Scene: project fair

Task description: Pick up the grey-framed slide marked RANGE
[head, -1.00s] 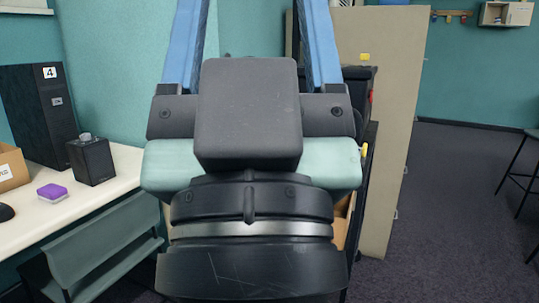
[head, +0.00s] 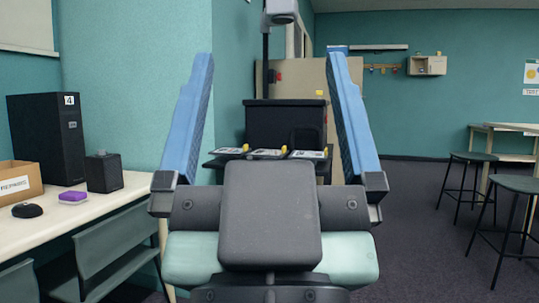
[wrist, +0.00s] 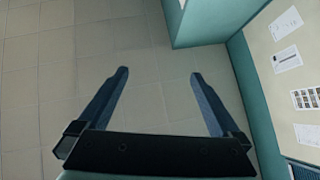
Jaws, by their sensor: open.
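Three flat slide-like pieces with yellow tabs lie in a row on a dark shelf (head: 215,163), beyond my gripper in the head view: a left one (head: 228,151), a middle one (head: 267,153) and a right one (head: 306,155). Their markings and frame colours are too small to read, so I cannot tell which is RANGE. My gripper (head: 270,57) is open and empty, its blue fingers wide apart. The slides show between the fingers, farther off. In the wrist view my gripper (wrist: 159,73) has nothing between its fingers; no slide shows there.
A black box-like stand (head: 285,122) rises behind the slides. A beige panel (head: 272,79) stands behind it. At left, a table (head: 100,208) holds a speaker, a small black box, a purple block and a carton. Chairs are below it. Stools (head: 467,158) stand right; middle-right floor is open.

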